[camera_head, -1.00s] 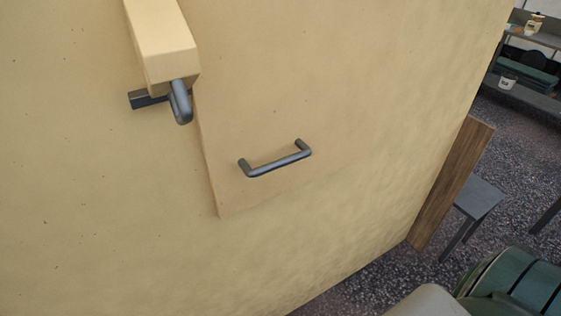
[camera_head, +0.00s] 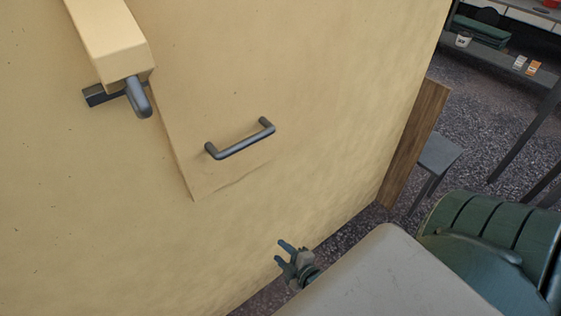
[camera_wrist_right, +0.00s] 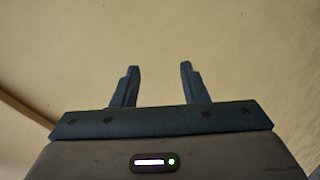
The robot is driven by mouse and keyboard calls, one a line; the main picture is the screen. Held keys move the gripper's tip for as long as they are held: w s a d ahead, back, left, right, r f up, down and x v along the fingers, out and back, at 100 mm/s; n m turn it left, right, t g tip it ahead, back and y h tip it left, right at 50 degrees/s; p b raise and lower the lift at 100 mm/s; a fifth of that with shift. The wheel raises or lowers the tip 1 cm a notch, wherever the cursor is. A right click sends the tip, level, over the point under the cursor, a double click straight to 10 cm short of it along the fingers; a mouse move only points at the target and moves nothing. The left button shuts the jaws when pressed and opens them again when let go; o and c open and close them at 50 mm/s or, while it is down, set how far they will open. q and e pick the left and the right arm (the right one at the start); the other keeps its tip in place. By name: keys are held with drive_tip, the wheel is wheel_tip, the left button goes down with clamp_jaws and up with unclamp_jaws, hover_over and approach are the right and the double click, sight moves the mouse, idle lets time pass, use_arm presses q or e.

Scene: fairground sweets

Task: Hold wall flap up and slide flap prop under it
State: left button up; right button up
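The wall flap (camera_head: 200,165) is a cream panel lying flat against the cream wall, with a dark grey bar handle (camera_head: 240,140) on it. A thick cream bar (camera_head: 105,35) with a dark grey knob (camera_head: 138,97) and a dark bracket (camera_head: 93,97) stands out at the flap's upper left; it may be the flap prop, but I cannot tell. My right gripper (camera_head: 282,252) is open and empty, below and right of the handle and apart from it. In the right wrist view its two fingers (camera_wrist_right: 158,75) are spread before plain cream wall. My left gripper is not in view.
A wooden board (camera_head: 414,145) stands at the wall's right edge, beside a grey stool or small table (camera_head: 438,155). Shelves (camera_head: 490,50) with small goods stand at the upper right over gravel ground (camera_head: 395,235). The wall below the flap is bare.

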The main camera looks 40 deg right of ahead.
wheel_tip(320, 180, up, 21)
drive_tip(key=w+a+n+t+p, duration=0.1)
drive_tip(key=n+t, duration=0.5)
drive_tip(key=t, duration=0.1)
approach(249, 144)
drive_tip(key=p+x, duration=0.5)
drive_tip(key=x, duration=0.1)
drive_tip(key=shift+w, duration=0.3)
drive_tip(key=shift+w+p, duration=0.6)
drive_tip(key=shift+w, duration=0.45)
drive_tip(key=shift+c, duration=0.2)
